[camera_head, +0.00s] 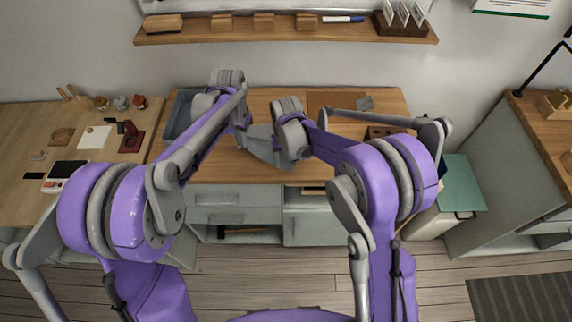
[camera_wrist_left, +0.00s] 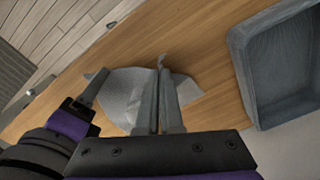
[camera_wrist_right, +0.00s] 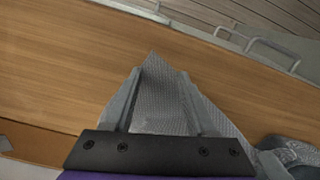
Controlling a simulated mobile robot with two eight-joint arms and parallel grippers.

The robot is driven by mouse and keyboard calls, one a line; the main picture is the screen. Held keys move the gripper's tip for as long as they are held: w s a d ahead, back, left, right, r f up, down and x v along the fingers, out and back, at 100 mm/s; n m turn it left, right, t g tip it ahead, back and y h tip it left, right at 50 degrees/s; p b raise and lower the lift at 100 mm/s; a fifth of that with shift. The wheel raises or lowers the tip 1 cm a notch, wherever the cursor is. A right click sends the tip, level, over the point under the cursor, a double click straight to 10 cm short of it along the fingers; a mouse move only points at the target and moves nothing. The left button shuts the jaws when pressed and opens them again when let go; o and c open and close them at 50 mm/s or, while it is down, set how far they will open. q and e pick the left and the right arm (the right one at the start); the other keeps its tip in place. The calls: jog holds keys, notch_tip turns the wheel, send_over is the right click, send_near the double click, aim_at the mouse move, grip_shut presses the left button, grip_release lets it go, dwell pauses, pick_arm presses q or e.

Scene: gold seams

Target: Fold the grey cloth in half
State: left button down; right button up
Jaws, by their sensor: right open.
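The grey cloth (camera_head: 266,150) lies crumpled on the wooden table, partly hidden by my arms in the head view. In the left wrist view, my left gripper (camera_wrist_left: 162,75) has its fingers close together, with a raised fold of the cloth (camera_wrist_left: 120,95) pinched at the tips. In the right wrist view, my right gripper (camera_wrist_right: 155,85) is open. A pointed part of the cloth (camera_wrist_right: 158,95) shows between its spread fingers. I cannot tell whether the fingers touch it.
A grey tray (camera_head: 180,118) stands at the table's left end; it also shows in the left wrist view (camera_wrist_left: 245,75). A brown board (camera_head: 325,101) lies at the back right, with a dark brown block (camera_head: 380,131) nearer. Bare wood surrounds the cloth at the front.

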jog(key=shift+c, duration=0.2)
grip_shut()
dwell(0.4)
jog(key=shift+r, duration=2.5)
